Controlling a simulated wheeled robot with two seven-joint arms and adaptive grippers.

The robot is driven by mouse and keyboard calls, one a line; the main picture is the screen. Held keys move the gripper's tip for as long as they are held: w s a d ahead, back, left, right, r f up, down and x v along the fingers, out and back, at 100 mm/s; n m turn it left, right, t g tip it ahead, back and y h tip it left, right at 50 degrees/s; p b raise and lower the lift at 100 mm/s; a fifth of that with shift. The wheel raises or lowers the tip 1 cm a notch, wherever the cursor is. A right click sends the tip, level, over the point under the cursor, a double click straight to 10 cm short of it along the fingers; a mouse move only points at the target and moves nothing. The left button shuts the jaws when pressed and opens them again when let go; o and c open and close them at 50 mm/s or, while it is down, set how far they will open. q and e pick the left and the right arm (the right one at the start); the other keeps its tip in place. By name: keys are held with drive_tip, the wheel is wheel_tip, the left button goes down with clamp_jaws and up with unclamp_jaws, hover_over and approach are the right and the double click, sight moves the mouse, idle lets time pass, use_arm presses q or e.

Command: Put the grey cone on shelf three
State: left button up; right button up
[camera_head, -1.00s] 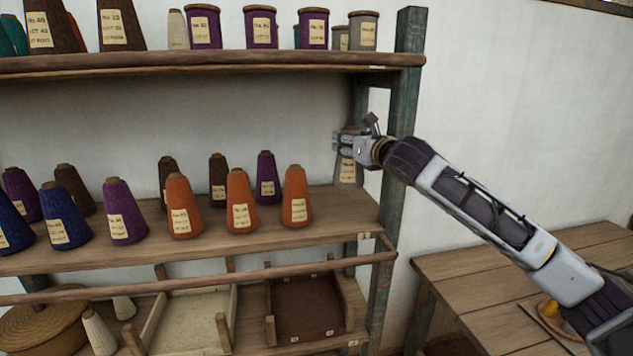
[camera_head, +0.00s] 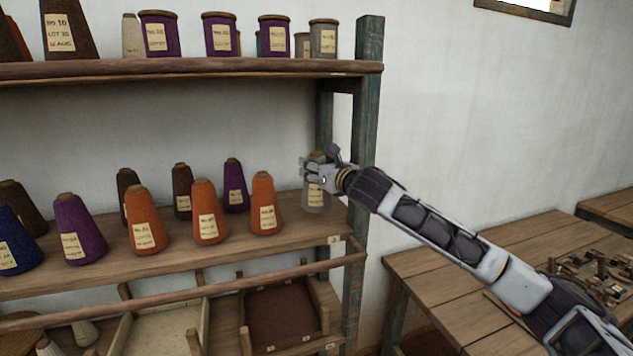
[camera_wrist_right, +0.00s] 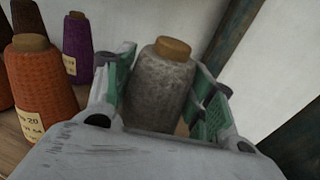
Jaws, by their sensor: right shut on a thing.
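The grey cone (camera_head: 315,196) stands upright at the right end of the middle shelf (camera_head: 230,243), beside the shelf post. My right gripper (camera_head: 313,170) is shut on its upper part. In the right wrist view the grey cone (camera_wrist_right: 160,88) with its brown top sits between the two green-padded fingers of my right gripper (camera_wrist_right: 163,90). The cone's base looks to be at the shelf board; whether it touches is hard to tell. My left gripper is not in view.
Orange cones (camera_head: 264,205) stand left of the grey cone, with purple (camera_head: 235,187) and brown cones (camera_head: 182,192) behind. The post (camera_head: 366,110) is close on the right. The upper shelf (camera_head: 200,68) holds labelled spools. Below are trays (camera_head: 285,318). A table (camera_head: 480,262) stands right.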

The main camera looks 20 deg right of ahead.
drive_tip(key=shift+f, duration=2.1)
drive_tip(key=o, duration=1.2)
drive_tip(key=shift+s, duration=0.1)
drive_tip(key=shift+b+v, duration=1.3)
drive_tip(key=shift+v, duration=4.65)
